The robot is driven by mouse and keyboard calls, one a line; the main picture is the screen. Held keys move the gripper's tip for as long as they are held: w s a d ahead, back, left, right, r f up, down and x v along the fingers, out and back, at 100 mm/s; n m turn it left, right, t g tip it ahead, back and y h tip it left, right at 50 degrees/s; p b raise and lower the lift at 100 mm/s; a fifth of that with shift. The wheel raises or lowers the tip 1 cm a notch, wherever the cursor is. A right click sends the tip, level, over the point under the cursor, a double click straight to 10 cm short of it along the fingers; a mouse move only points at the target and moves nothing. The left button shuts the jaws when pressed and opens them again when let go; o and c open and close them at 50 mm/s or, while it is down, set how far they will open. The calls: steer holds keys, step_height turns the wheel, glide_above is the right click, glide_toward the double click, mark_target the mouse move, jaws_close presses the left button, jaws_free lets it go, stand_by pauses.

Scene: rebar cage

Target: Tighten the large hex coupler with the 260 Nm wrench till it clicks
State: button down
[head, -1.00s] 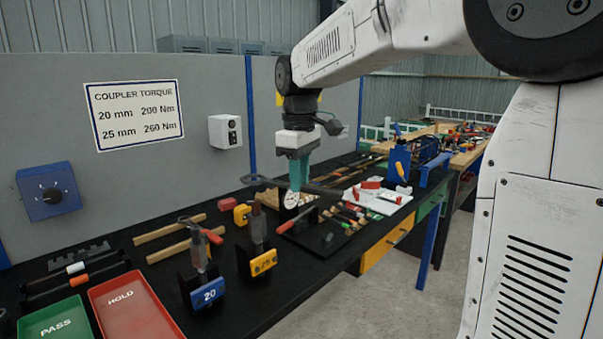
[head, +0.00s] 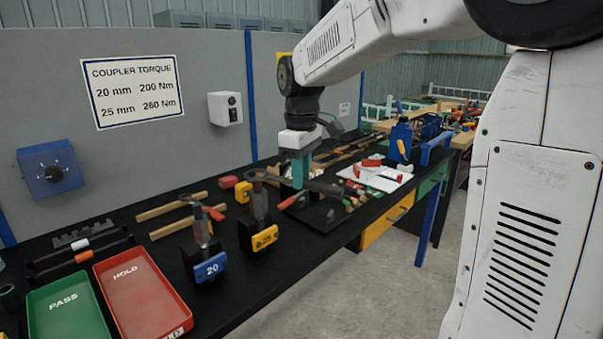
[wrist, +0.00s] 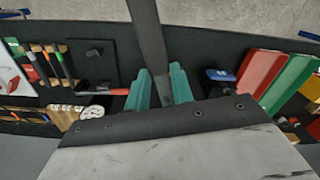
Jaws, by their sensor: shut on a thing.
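My gripper (head: 300,172) has teal fingers shut on a long dark bar-like tool, the wrench (head: 325,187), held roughly level over the bench. In the wrist view the wrench (wrist: 148,35) runs from between the fingers (wrist: 158,88) to the top edge. In the head view its left end reaches the upright piece on the stand with the yellow 25 tag (head: 265,238). I cannot tell whether it is seated on the hex coupler (head: 258,202) there. Another upright piece (head: 201,228) stands on the blue 20-tagged stand (head: 210,267).
A wall sign (head: 133,92) reads 20 mm 200 Nm, 25 mm 260 Nm. The green PASS tray (head: 65,325) and red HOLD tray (head: 125,272) lie at the front left. Wooden strips (head: 172,205) lie behind the stands. Floor is free right of the bench.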

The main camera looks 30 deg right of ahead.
step_height(320, 180, down, 6)
steer(key=shift+f, duration=0.15)
stand_by(2.6)
steer(key=shift+a, duration=0.1)
steer(key=s+a+m, duration=0.2)
steer(key=a+m, duration=0.6)
steer(key=shift+a, duration=0.2)
stand_by(1.9)
steer(key=shift+d, duration=0.1)
steer(key=shift+d, duration=0.2)
stand_by(0.3)
step_height(320, 180, up, 9)
stand_by(1.6)
